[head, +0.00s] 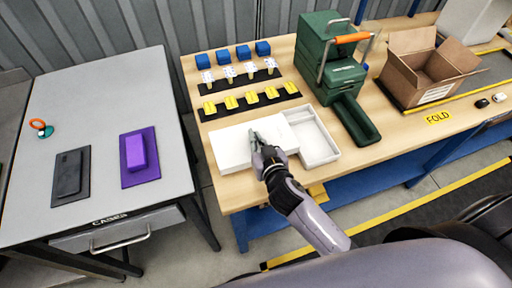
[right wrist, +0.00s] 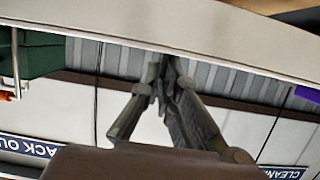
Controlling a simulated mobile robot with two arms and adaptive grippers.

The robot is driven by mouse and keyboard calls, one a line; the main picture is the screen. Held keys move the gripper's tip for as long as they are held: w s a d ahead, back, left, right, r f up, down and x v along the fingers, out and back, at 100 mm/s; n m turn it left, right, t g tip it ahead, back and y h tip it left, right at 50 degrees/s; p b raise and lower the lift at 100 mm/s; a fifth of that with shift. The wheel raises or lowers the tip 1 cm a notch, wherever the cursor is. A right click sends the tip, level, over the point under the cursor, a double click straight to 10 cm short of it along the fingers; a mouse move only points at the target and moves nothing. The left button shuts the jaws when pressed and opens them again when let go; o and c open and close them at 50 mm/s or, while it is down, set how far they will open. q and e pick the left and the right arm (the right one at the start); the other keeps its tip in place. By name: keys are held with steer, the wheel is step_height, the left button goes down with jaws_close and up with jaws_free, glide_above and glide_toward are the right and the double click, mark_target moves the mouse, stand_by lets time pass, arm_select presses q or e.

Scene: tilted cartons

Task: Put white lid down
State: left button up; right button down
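The white lid (head: 229,145) is a flat white slab at the front left of the wooden table, beside the open white box (head: 318,142). Its right end comes up to the box's left side; I cannot tell whether it overlaps the box or touches the table. My right gripper (head: 254,136) is at the lid's front middle, its fingers closed together on it. In the right wrist view the fingertips (right wrist: 165,65) meet at the edge of a pale band (right wrist: 120,25), which seems to be the lid. My left gripper is out of view.
Behind the lid are yellow pieces (head: 252,97), white-topped pieces (head: 250,70) and blue blocks (head: 244,52) in rows. A grey table (head: 90,100) stands left, across a gap.

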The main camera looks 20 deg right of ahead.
step_height(320, 180, down, 4)
steer(key=shift+r+b, duration=0.1)
steer(key=shift+b, duration=0.25)
steer(key=shift+f, duration=0.25)
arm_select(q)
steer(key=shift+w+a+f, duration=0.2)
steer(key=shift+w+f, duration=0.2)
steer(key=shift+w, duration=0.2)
arm_select(e)
steer(key=shift+f, duration=0.15)
steer(key=c, duration=1.8)
jaws_free()
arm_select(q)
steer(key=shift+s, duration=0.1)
